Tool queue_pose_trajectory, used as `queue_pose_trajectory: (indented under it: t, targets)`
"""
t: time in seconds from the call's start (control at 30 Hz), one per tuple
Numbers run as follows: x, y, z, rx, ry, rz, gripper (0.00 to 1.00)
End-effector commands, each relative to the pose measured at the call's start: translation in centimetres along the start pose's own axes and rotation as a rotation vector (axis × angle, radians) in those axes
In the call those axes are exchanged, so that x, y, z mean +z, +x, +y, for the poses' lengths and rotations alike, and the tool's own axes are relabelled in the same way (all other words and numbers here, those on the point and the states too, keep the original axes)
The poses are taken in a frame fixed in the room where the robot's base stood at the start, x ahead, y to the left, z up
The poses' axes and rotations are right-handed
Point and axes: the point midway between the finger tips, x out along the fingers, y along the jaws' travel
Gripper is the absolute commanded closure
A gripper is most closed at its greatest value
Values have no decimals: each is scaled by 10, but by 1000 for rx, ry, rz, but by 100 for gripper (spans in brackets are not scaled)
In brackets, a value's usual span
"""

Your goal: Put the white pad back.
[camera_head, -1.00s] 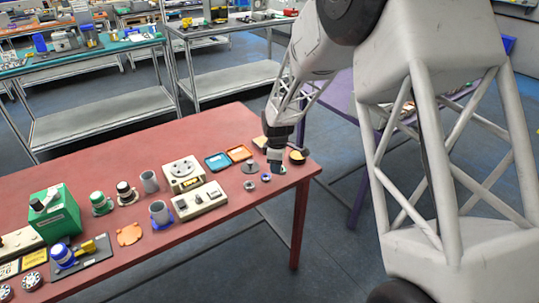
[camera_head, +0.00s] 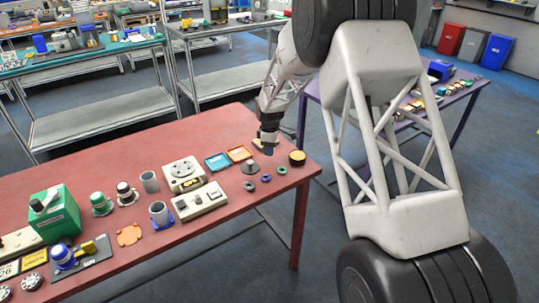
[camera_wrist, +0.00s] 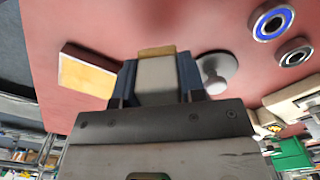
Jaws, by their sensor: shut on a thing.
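My gripper (camera_wrist: 157,75) is shut on a pale grey-white block, which I take to be the white pad (camera_wrist: 157,82). The pad's far end shows a tan strip. Dark blue fingers press on both its sides in the wrist view. In the head view my gripper (camera_head: 267,151) hangs over the right part of the red table, and the pad is too small to make out there. I cannot tell whether the pad touches the table.
A tan-topped block (camera_head: 297,158) stands right of my gripper. A grey knob-like piece (camera_head: 250,167) and dark rings (camera_head: 266,178) lie to the left and in front. Blue and orange trays (camera_head: 217,161) lie farther left. Bare red tabletop (camera_head: 245,210) lies nearer the front edge.

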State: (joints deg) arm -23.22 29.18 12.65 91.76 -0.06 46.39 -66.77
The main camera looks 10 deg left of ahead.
Motion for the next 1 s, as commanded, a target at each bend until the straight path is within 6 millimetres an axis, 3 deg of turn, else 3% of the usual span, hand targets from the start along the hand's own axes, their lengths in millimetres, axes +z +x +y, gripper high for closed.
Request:
queue_pose_trajectory:
  t: [0.47, 0.8, 1.0]
  targets:
    - [-2, 1, 4, 0, 0, 0, 85]
    - [-2, 30, 4, 0, 0, 0, 85]
    - [-2, 35, 4, 0, 0, 0, 85]
